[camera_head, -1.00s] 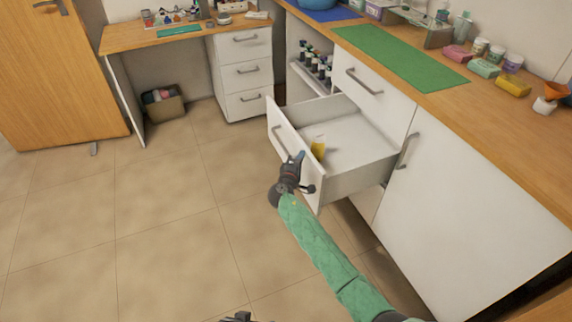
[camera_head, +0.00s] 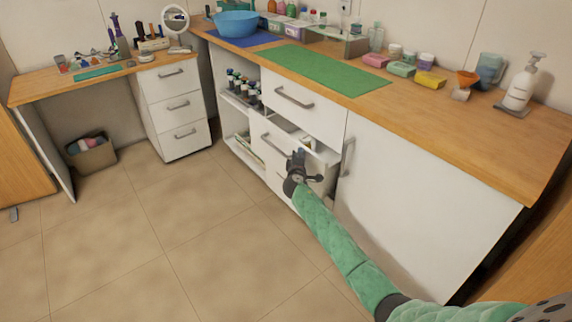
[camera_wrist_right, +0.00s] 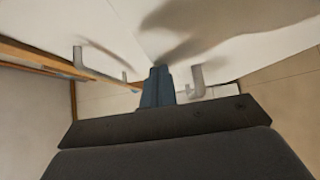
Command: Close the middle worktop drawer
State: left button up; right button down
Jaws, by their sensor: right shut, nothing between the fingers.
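The middle worktop drawer (camera_head: 268,148) is the white drawer under the top drawer (camera_head: 300,105) of the long counter. It stands out a short way, and a strip of its inside (camera_head: 318,151) shows. My right gripper (camera_head: 299,155) is at the right part of its front, fingers together and empty. In the right wrist view the blue fingertips (camera_wrist_right: 157,86) point at a white surface; whether they touch it I cannot tell. The gripper hides part of the drawer front. My left gripper is not in view.
A tall cabinet door with a handle (camera_head: 347,157) is right of the drawer. Open shelves with bottles (camera_head: 243,88) are to its left. The worktop carries a green mat (camera_head: 325,70) and a blue bowl (camera_head: 237,23). The tiled floor (camera_head: 130,240) in front is clear.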

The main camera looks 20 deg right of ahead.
aim_at(307, 152)
jog(key=shift+w+d+b, duration=0.1)
jog(key=shift+w+d, duration=0.1)
jog(key=shift+d, duration=0.45)
jog(key=shift+w+d+b, duration=0.15)
jog(key=shift+w+d, duration=0.1)
jog(key=shift+d, duration=0.45)
jog(key=shift+w+d+b, duration=0.1)
jog(key=shift+w+d, duration=0.1)
jog(key=shift+d, duration=0.45)
